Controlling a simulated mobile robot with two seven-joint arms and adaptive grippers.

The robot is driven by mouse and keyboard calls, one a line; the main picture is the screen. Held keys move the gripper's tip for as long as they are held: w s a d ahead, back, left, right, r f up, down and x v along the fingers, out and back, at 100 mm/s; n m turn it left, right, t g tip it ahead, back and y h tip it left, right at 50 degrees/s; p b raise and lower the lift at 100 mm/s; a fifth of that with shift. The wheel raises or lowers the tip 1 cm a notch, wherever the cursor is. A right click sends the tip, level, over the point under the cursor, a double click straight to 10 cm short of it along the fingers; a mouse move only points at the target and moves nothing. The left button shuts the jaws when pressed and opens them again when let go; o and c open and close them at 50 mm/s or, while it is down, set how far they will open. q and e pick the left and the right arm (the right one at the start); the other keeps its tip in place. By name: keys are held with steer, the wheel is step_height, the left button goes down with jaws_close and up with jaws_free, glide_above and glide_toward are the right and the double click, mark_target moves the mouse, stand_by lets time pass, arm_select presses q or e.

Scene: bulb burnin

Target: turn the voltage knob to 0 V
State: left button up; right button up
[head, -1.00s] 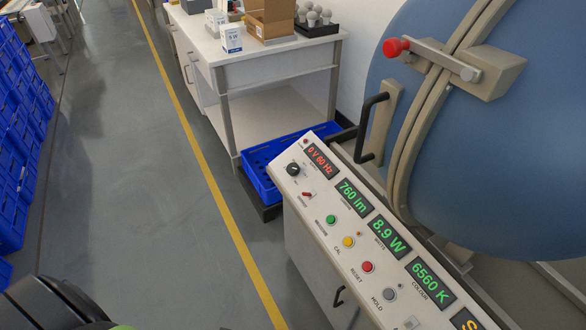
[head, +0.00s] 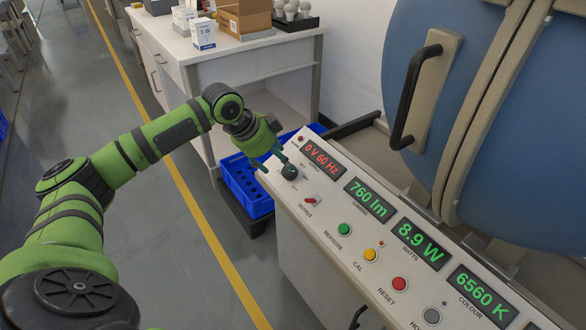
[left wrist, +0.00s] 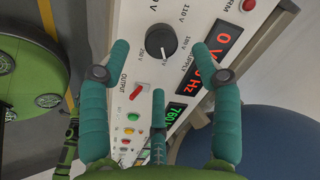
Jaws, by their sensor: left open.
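The voltage knob (head: 290,172) is a dark round knob at the far left end of the white control panel (head: 318,225). In the left wrist view the knob (left wrist: 161,40) shows a white pointer mark, with voltage labels around it. The red display (head: 322,158) beside it reads 0 V 60 Hz. My left gripper (head: 277,160) is open, with its teal fingers close to the knob. My right gripper is out of view.
A red output switch (head: 311,200) sits near the knob, with green (head: 344,230), yellow (head: 370,255) and red (head: 399,284) buttons further along. A blue crate (head: 247,188) stands behind the panel's end. The large blue sphere (head: 440,70) with a black handle (head: 414,95) rises behind.

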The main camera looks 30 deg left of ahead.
mark_target(287, 170)
arm_select(q)
steer(key=x, duration=0.5)
steer(key=shift+w+f, duration=0.15)
steer(key=shift+f, duration=0.15)
steer(key=c, duration=1.1)
